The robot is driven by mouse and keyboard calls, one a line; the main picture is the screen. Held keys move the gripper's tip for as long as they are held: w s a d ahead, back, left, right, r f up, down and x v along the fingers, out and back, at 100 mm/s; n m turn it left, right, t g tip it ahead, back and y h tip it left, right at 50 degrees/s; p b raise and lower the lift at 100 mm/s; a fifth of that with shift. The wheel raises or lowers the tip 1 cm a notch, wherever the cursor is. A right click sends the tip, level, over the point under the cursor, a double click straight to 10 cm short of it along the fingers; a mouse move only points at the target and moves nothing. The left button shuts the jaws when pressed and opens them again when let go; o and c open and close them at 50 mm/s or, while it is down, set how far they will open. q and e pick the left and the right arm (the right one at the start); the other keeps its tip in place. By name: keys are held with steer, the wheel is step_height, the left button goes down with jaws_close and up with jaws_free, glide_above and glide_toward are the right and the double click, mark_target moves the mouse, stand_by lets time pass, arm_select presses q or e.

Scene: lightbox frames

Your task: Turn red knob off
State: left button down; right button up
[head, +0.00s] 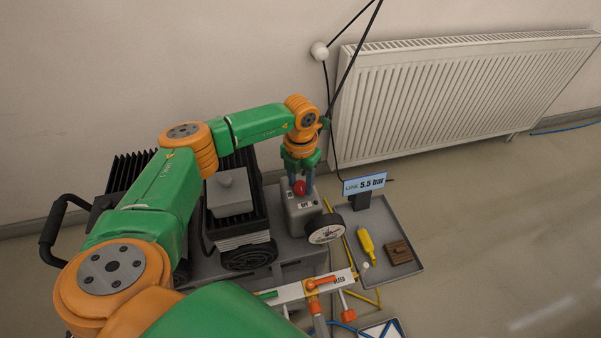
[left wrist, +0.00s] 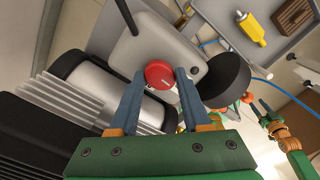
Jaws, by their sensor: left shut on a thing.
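The red knob (head: 299,188) sits on a grey box (head: 305,222) with a small white label below it. In the left wrist view the knob (left wrist: 159,73) is round, with a pale mark on its face. My left gripper (head: 299,184) reaches down onto it from above. In the left wrist view its two blue-grey fingers (left wrist: 160,78) stand on either side of the knob and are shut on it.
A display (head: 364,184) reads "LINE 5.5 bar". A round gauge (head: 325,230) sits beside the box. A grey tray (head: 408,262) holds a yellow bottle (head: 366,245) and a brown block (head: 398,252). A red-handled valve (head: 320,282) is nearer. A radiator (head: 450,95) lines the wall.

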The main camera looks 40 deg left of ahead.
mark_target(301, 186)
arm_select(q)
steer(key=shift+n, duration=0.3)
stand_by(0.4)
steer(key=shift+c, duration=1.8)
jaws_free()
step_height(301, 186, up, 7)
steer(key=shift+r+p, duration=0.1)
steer(key=shift+p, duration=0.5)
